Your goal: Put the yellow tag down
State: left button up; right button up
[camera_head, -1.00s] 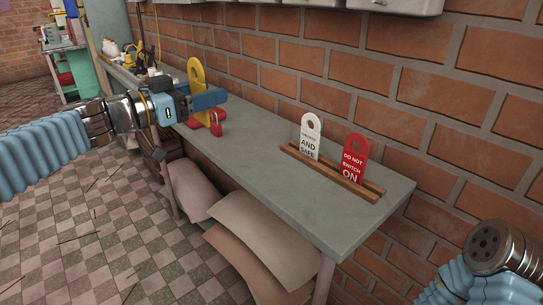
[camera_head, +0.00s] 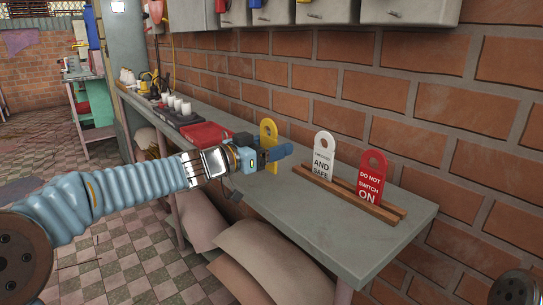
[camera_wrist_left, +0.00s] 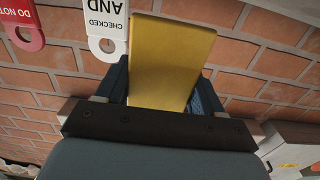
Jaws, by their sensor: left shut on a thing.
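The yellow tag (camera_head: 268,131) is upright in my left gripper (camera_head: 277,153), above the grey bench (camera_head: 330,225) and left of the rack. My left gripper is shut on it. In the left wrist view the yellow tag (camera_wrist_left: 170,58) stands between the two dark blue fingers. The wooden rack (camera_head: 318,186) holds a white tag (camera_head: 323,155), lettered "AND SAFE", and a red tag (camera_head: 371,178), lettered "DO NOT SWITCH ON". The left wrist view also shows the white tag (camera_wrist_left: 101,28) and the red tag (camera_wrist_left: 22,28), upside down. My right gripper is out of view.
A red tray-like thing (camera_head: 203,135) lies on the bench behind my left gripper. Several white cylinders (camera_head: 178,105) stand farther back. The brick wall (camera_head: 420,145) runs along the bench. Cabinets (camera_head: 390,8) hang above. Sacks (camera_head: 262,265) lie under the bench.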

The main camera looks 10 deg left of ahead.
pick_arm(q)
jog(key=shift+f, duration=0.3)
jog(key=shift+f, duration=0.55)
jog(key=o, duration=1)
jog(key=shift+r, duration=0.1)
jog(key=shift+r, duration=0.3)
jog(key=p+v, duration=0.1)
jog(key=v, duration=1.1)
jog(key=shift+r, duration=0.15)
